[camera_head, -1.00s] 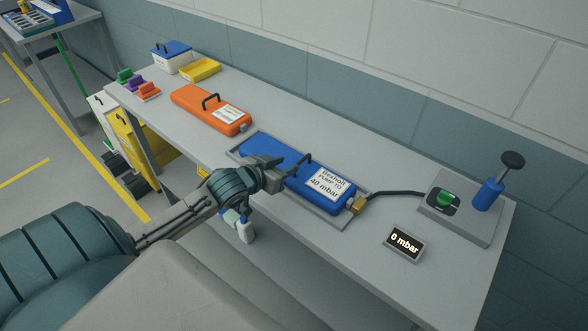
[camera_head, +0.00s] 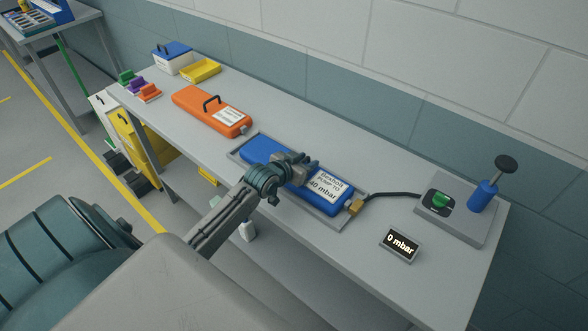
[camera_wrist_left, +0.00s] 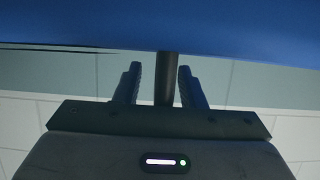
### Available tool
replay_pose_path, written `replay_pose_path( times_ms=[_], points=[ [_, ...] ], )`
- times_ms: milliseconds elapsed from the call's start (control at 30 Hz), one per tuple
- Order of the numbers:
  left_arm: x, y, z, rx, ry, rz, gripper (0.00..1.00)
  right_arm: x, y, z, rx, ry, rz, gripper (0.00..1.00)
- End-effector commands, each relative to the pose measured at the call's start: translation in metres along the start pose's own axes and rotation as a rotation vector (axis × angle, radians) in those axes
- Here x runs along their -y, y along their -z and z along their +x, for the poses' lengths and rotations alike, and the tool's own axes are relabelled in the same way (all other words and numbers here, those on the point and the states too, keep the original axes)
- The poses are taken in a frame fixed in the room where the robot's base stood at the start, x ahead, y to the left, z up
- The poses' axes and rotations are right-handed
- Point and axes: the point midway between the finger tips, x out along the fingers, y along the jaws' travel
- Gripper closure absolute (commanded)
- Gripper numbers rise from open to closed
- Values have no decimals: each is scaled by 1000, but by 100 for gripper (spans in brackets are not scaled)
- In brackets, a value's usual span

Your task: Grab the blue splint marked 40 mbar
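The blue splint (camera_head: 262,150) lies in a shallow grey tray (camera_head: 318,214) on the bench. Its white label (camera_head: 328,184) reads "40 mbar". My left gripper (camera_head: 306,163) is over the splint's middle and hides its handle in the head view. In the left wrist view the dark handle bar (camera_wrist_left: 166,80) stands between the two fingers of my left gripper (camera_wrist_left: 163,82), with a gap clearly visible on the left side and a thin one on the right. The fingers are open around the bar. The splint's blue surface (camera_wrist_left: 160,22) fills the top of that view. My right gripper is not in view.
A black hose (camera_head: 392,194) runs from the splint's brass fitting (camera_head: 355,207) to a pump unit (camera_head: 455,215) with a green knob. A display (camera_head: 399,244) reads "0 mbar". An orange splint case (camera_head: 205,111) lies left of the tray. The wall stands behind the bench.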

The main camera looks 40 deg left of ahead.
Motion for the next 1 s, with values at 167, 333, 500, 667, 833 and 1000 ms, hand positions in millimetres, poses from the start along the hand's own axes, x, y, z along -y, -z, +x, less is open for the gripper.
replay_pose_path(
  times_ms=[167, 333, 500, 667, 833, 1000],
  points=[
    [0, 0, 0, 0, 0, 1, 64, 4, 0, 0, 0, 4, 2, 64],
    [0, 0, 0, 0, 0, 1, 97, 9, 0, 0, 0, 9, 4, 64],
    [0, 0, 0, 0, 0, 1, 100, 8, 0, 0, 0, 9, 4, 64],
    [0, 0, 0, 1, 0, 1, 100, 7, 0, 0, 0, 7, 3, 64],
    [0, 0, 0, 1, 0, 0, 100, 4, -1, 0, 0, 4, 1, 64],
    [0, 0, 0, 1, 0, 0, 100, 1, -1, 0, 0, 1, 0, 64]
  ],
)
